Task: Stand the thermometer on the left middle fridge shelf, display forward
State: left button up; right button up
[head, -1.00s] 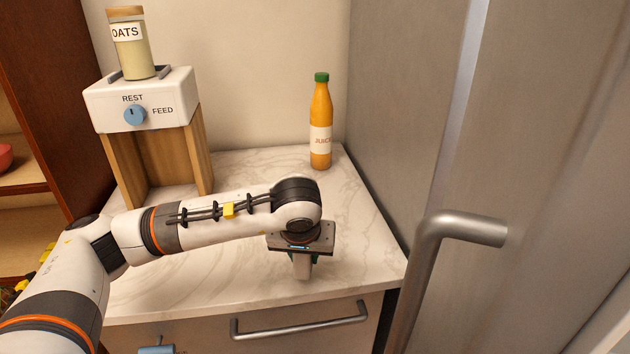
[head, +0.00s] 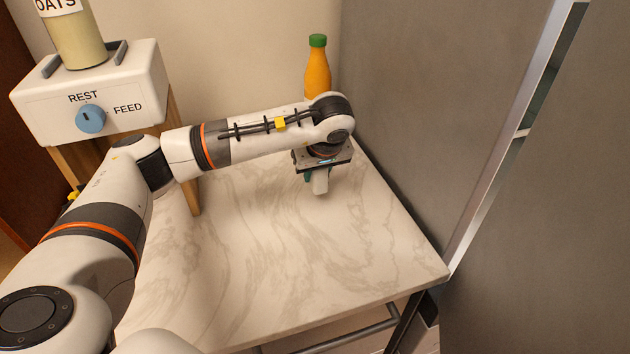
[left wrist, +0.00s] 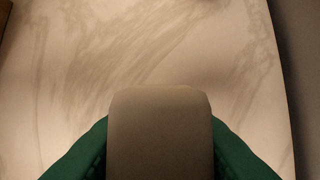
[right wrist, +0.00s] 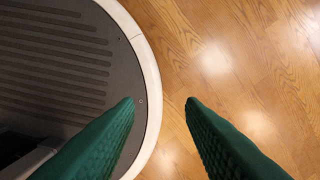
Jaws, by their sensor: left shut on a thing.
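My left gripper (head: 312,178) is shut on a small pale, rounded block, which I take to be the thermometer (head: 320,182). It is held above the marble counter, in front of the juice bottle. In the left wrist view the thermometer (left wrist: 160,135) sits between the green fingers with a plain face showing; its display is not visible. My right gripper (right wrist: 160,102) is open and empty above the wood floor, and is out of the head view. The grey fridge (head: 440,110) stands at the right; the left middle shelf cannot be made out.
The marble counter (head: 270,270) is mostly bare. An orange juice bottle (head: 317,75) stands at its back, partly behind my arm. A white dispenser (head: 90,95) with an oats jar (head: 70,35) is at the left. The tall fridge side borders the counter's right edge.

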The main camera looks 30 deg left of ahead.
aim_at(316, 186)
pick_arm(q)
jog(key=shift+a+f, duration=0.1)
jog(key=shift+f, duration=2.15)
jog(key=o, duration=1)
